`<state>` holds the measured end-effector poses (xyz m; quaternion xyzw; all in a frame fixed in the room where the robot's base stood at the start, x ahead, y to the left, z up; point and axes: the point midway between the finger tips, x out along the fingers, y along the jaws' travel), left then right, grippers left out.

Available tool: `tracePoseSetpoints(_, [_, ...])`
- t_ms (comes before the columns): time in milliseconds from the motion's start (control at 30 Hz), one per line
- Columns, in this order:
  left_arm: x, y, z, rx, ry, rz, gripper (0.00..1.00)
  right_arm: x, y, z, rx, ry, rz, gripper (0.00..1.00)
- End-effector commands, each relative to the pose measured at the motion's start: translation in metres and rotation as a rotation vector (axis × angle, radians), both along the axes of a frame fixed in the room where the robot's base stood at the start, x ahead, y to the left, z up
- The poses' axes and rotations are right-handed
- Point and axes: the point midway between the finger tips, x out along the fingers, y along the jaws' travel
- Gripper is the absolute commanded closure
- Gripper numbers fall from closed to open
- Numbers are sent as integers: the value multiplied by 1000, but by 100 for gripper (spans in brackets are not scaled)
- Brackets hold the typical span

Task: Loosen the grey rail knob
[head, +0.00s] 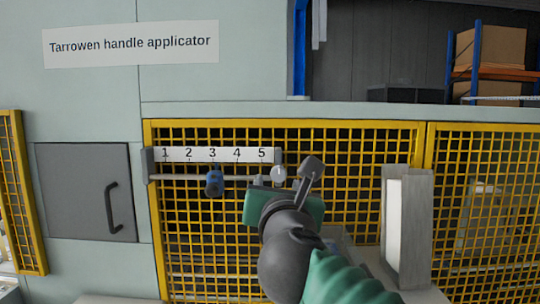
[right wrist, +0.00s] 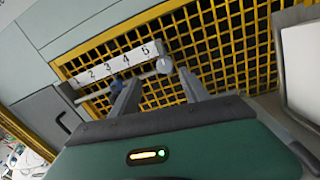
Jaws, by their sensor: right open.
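The grey rail knob (head: 278,174) is a pale round knob at the right end of the rail (head: 180,177), just below the number 5. It also shows in the right wrist view (right wrist: 164,65), between and beyond my fingertips. My right gripper (head: 286,176) is open in front of the rail's right end, its fingers on either side of the knob in the picture. In the right wrist view the jaws (right wrist: 158,80) are empty. I cannot tell whether a finger touches the knob. My left gripper is not in view.
A blue knob (head: 214,182) hangs on the rail below number 3. A white number strip (head: 200,154) runs above the rail. Yellow mesh guarding (head: 350,140) stands behind. A grey upright holder (head: 420,230) with white sheets stands to the right. A grey door (head: 80,190) is at left.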

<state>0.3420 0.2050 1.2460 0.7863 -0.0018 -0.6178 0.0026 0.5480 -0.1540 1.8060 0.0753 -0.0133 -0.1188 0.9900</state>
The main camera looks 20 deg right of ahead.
Motion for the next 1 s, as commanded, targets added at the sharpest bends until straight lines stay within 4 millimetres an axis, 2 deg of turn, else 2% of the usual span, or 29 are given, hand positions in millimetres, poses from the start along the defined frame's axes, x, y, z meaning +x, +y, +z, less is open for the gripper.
tracePoseSetpoints(33, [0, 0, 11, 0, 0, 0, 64, 14, -4, 4, -3, 4, -4, 46])
tracePoseSetpoints(100, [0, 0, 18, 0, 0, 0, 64, 31, -10, 3, -3, 4, -4, 46])
tracePoseSetpoints(300, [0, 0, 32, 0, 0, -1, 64, 65, -17, 3, 0, -1, -2, 46])
tracePoseSetpoints(667, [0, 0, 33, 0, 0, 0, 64, 76, -17, 0, 1, -1, 0, 46])
tracePoseSetpoints(1000, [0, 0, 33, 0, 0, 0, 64, 77, -17, -1, 1, -1, 3, 89])
